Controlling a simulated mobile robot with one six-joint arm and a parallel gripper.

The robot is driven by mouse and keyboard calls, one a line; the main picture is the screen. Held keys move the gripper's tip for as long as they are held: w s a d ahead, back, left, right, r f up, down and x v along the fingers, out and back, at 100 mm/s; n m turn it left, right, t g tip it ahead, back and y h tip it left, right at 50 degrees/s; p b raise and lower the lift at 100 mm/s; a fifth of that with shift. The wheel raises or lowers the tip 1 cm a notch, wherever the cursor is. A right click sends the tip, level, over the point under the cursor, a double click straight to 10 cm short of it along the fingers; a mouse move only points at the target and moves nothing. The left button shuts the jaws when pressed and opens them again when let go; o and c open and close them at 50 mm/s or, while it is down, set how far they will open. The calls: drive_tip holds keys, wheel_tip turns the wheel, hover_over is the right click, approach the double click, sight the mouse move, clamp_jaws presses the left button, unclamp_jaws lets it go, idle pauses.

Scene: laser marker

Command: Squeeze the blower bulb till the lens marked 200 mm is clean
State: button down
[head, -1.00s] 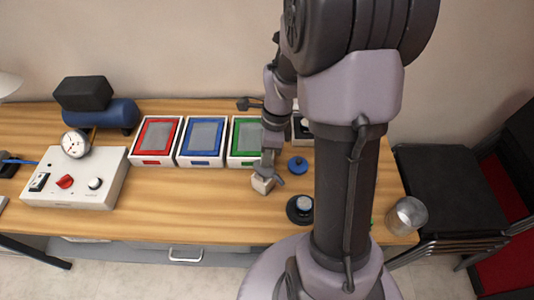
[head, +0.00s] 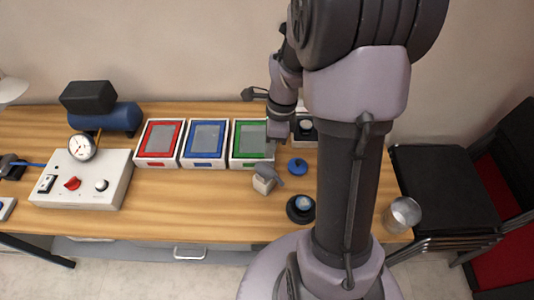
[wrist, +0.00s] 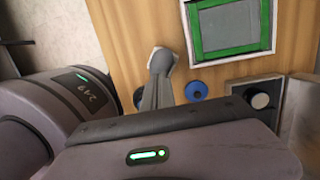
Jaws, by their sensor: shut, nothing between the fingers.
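The grey blower bulb (head: 268,173) appears to sit on a small white block (head: 262,186) on the table, left of a blue disc with a knob. In the wrist view, the rounded grey bulb (wrist: 161,60) shows just beyond my fingers. My gripper (wrist: 157,88) is shut and empty, and looks to be raised above the bulb. Whether it touches the bulb I cannot tell. A pale blue lens (head: 304,203) sits in a dark round holder in front of the blue disc. No 200 mm marking or dust is readable.
Red (head: 160,139), blue (head: 205,139) and green (head: 250,139) framed trays stand in a row at the back. The blue disc (head: 297,166) lies near the lens. A control box (head: 85,178) stands at the left, a metal cup (head: 404,213) at the right.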

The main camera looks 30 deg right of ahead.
wheel_tip(320, 180, up, 8)
drive_tip(key=d+p, duration=0.1)
drive_tip(key=p, duration=0.1)
drive_tip(key=shift+d+f, duration=0.15)
drive_tip(key=shift+d, duration=0.1)
drive_tip(key=shift+a, duration=0.1)
idle(0.3)
